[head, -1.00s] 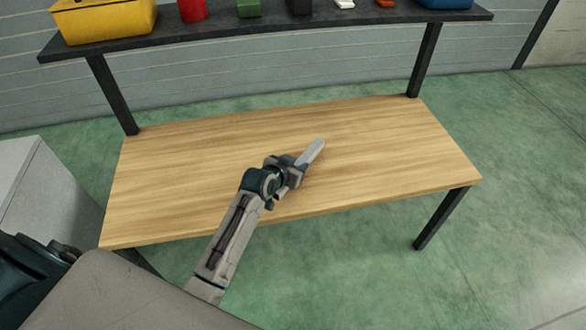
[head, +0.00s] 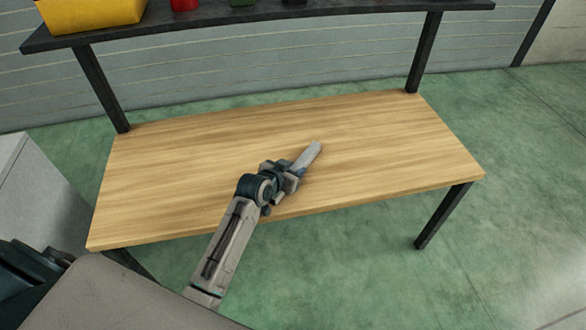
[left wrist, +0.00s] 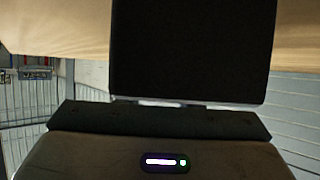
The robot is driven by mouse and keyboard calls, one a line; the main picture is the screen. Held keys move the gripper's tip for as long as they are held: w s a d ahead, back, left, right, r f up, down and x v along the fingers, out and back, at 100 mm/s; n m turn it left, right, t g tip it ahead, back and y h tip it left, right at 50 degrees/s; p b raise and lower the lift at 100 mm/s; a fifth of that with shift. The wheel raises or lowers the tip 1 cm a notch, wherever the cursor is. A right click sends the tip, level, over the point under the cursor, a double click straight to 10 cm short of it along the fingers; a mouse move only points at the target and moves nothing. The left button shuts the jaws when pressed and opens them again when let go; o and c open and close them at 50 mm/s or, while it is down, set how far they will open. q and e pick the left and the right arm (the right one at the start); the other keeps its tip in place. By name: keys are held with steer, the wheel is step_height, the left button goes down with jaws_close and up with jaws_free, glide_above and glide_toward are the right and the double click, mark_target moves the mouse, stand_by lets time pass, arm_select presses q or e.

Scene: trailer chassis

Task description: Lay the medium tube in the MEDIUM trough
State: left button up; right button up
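My left gripper (head: 307,157) reaches over the front middle of the wooden table. A narrow pale grey piece sticks out from its wrist, pointing up and right in the head view. I cannot tell whether this is only the fingers or whether something is between them. In the left wrist view, a big dark block fills the upper middle and hides what lies beyond. I see no medium tube that I can make out and no MEDIUM trough in either view. My right gripper is not in view.
The wooden table top (head: 190,175) looks bare around my arm. A dark shelf (head: 230,27) runs above its back edge, on black posts, with a yellow bin (head: 90,12) and a red object (head: 185,4). A grey cabinet (head: 40,200) stands at the left.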

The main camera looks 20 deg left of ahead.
arm_select(q)
steer(key=shift+o, duration=1.3)
